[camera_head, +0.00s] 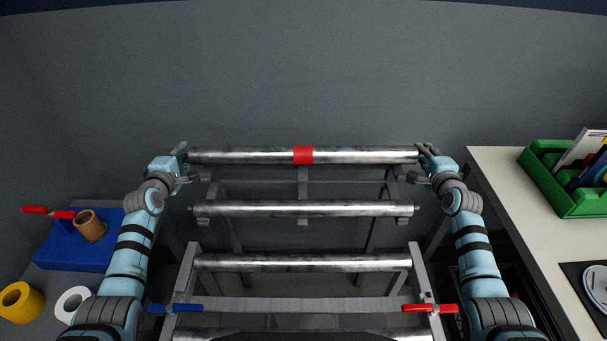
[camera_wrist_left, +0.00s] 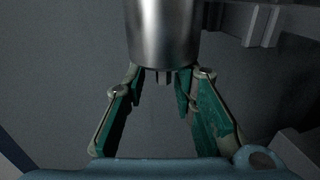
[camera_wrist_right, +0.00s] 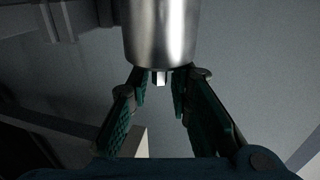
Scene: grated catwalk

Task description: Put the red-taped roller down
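The red-taped roller (camera_head: 245,157) is a long shiny metal cylinder with a red tape band (camera_head: 303,155) around its middle. It is level and spans the gap between my two arms, seemingly above the stand. My left gripper (camera_head: 181,156) is shut on its left end; the left wrist view shows the roller end (camera_wrist_left: 163,35) and a short stub at the fingers. My right gripper (camera_head: 427,155) is shut on the right end; the right wrist view shows that end (camera_wrist_right: 158,35) and its stub. The roller partly hides the fingertips in both wrist views.
A second roller (camera_head: 303,208) and a third roller (camera_head: 303,262) lie parallel on the metal stand, nearer me. Blue (camera_head: 176,308) and red (camera_head: 430,308) handles sit on the near frame.

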